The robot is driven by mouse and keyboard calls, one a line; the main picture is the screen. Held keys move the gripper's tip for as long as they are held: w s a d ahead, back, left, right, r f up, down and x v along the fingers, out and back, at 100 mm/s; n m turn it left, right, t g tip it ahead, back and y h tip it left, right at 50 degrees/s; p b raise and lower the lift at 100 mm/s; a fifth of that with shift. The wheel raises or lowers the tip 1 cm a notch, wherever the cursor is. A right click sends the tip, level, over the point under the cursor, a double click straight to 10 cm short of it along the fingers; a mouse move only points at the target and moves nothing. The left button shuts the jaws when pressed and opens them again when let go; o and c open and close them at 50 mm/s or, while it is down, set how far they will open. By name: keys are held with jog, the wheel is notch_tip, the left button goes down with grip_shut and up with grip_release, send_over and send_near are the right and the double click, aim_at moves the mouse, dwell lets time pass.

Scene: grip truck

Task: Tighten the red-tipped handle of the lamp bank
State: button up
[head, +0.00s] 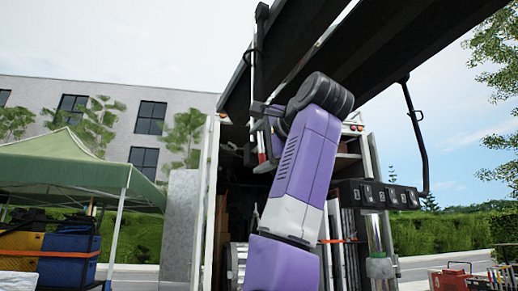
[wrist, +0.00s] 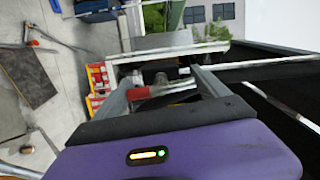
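In the wrist view, the red-tipped handle (wrist: 142,92) has a red grip at its left end and a silver shaft running right. It lies across the space between the two grey fingers of my gripper (wrist: 162,92), which stand well apart. I cannot tell whether either finger touches it. In the head view, my gripper (head: 266,110) is at the upper end of my purple arm, beside a dark upright pole. The large dark structure overhead (head: 395,38) looks like the lamp bank, but I cannot be sure. The handle is not clearly made out in the head view.
An open truck with a white door (head: 208,190) stands behind my arm. A black bent tube (head: 421,140) hangs at the right, above a dark boxy bar (head: 378,195). A green canopy (head: 75,165) is at the left. Dark panels (wrist: 285,110) are close on the wrist view's right.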

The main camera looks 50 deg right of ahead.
jog(key=shift+o, duration=1.1)
jog(key=shift+s, duration=0.1)
jog(key=b+v, duration=0.3)
jog(key=v, duration=0.4)
jog(key=shift+s+a, duration=0.15)
jog(key=shift+s, duration=0.15)
